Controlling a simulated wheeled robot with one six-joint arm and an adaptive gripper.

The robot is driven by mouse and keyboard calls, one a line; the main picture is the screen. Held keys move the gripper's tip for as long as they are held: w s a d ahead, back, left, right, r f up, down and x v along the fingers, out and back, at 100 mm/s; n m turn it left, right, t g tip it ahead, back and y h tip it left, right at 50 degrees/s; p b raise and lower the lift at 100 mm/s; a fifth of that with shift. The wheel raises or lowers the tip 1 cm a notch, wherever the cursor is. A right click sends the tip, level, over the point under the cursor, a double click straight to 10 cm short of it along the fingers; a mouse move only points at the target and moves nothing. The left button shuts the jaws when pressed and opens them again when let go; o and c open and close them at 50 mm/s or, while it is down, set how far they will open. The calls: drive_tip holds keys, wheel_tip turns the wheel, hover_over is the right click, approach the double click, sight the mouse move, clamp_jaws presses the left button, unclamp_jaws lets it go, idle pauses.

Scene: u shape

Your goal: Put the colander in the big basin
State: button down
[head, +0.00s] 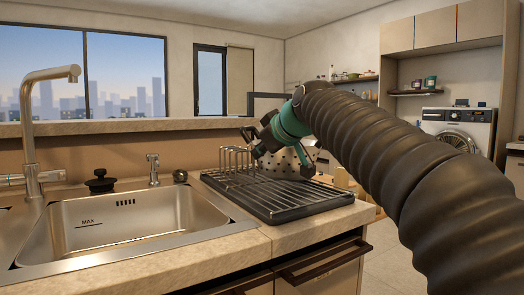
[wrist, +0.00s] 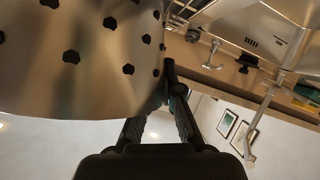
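The metal colander (head: 287,163), with dark holes, is at the back right of the dish rack, partly hidden by my gripper. I cannot tell whether it rests on the rack or is just above it. My gripper (head: 262,138) is at its upper left. In the wrist view the colander (wrist: 80,55) fills the upper left. My gripper's fingers (wrist: 166,90) close in at its edge. One tip is hidden behind the colander and the other lies along its side, so they appear shut on its wall. The big basin (head: 125,222), marked MAX, is empty at the left.
The black dish rack (head: 285,198) with upright wires stands right of the basin. A tall faucet (head: 32,120), a black stopper (head: 100,182) and a soap dispenser (head: 153,168) stand behind the basin. A raised ledge (head: 130,127) runs along the back.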

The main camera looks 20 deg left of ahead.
drive_tip(key=shift+f, duration=0.2)
drive_tip(key=c, duration=1.3)
unclamp_jaws()
drive_tip(key=shift+r, duration=0.25)
drive_tip(key=v, duration=1.2)
drive_tip(key=shift+r, duration=0.3)
